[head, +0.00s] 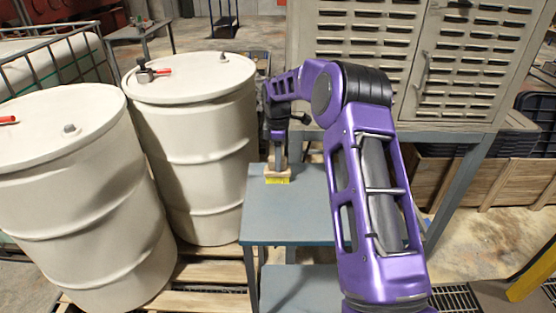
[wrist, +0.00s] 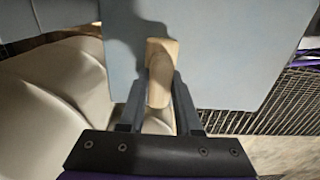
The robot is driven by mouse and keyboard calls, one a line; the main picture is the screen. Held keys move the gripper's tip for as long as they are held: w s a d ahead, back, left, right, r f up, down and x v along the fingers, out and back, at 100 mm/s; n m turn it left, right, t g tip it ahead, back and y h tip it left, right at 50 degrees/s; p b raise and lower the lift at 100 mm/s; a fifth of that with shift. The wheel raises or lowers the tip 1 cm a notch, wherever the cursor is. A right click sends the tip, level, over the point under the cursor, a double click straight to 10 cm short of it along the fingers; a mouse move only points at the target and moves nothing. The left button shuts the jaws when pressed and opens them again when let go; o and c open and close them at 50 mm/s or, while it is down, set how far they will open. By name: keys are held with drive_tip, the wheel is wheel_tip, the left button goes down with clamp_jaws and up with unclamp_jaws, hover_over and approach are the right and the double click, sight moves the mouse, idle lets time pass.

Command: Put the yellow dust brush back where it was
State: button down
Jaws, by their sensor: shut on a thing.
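The dust brush (wrist: 161,70) has a pale wooden back in the wrist view. My gripper (wrist: 160,88) is shut on it, with one finger on each side. In the head view the brush's yellow bristles (head: 277,180) show below my gripper (head: 278,165), at the far left part of the small blue-grey table (head: 290,213). The bristles are at or just above the table top; I cannot tell whether they touch it. My forearm hides the right part of the table.
Two white drums (head: 197,150) stand on a wooden pallet (head: 205,273), close to the table's left side. A grey louvered cabinet (head: 465,65) stands behind my arm. The table's front part is clear. A black floor grate (wrist: 270,105) lies beyond the table edge.

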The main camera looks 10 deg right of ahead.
drive_tip(key=shift+f, duration=0.1)
drive_tip(key=c, duration=0.6)
unclamp_jaws()
wheel_tip(320, 180, up, 12)
drive_tip(key=shift+r, duration=0.2)
